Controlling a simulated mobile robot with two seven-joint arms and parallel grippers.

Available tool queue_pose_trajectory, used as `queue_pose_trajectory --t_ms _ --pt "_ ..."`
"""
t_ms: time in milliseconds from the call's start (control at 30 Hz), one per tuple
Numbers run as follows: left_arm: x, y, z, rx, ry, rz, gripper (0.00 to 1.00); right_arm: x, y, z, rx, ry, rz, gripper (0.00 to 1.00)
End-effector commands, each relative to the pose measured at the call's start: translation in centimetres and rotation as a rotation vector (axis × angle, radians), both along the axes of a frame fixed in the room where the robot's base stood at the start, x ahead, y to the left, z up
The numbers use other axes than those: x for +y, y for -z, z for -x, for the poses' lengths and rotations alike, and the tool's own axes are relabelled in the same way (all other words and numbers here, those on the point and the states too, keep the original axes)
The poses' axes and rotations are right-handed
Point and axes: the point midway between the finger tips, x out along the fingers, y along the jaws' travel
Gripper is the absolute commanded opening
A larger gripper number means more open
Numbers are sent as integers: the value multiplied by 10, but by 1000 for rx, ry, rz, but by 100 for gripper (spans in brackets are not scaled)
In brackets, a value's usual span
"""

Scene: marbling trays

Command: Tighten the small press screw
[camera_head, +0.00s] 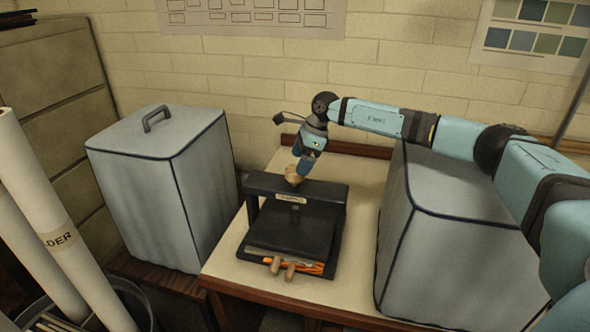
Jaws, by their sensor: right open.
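The small black press (335,235) stands on the pale table, with a raised crossbar that bears a small label (290,199). A tan wooden knob (292,178), apparently the top of the press screw, sits above the crossbar. My right gripper (302,168) comes down from above at the knob. Its jaws are open and seem to be at or around the knob; I cannot tell whether they touch it. The screw below the crossbar is dark and hard to make out. My left gripper is not in view.
Orange and tan pieces (312,267) lie at the press's front edge. A grey covered box with a handle (165,185) stands left, another covered box (455,240) right, under my arm. Rolled paper tubes (62,262) lean at far left. The table (363,190) is otherwise mostly clear.

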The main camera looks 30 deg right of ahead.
Motion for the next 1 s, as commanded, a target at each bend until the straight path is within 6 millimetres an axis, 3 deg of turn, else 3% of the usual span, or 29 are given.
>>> queue_pose_trajectory --t_ms 100,300,633,667,867,1000 --pt "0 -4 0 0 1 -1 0 8 19 -4 1 0 0 89" --pt "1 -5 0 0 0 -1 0 14 37 -7 0 0 1 89" --pt "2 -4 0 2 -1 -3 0 15 41 -8 -1 0 0 89" --pt "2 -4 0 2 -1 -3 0 15 41 -8 -1 0 0 86" --pt "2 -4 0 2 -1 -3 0 15 41 -8 -1 0 0 40" --pt "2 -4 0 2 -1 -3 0 15 41 -8 -1 3 0 39"
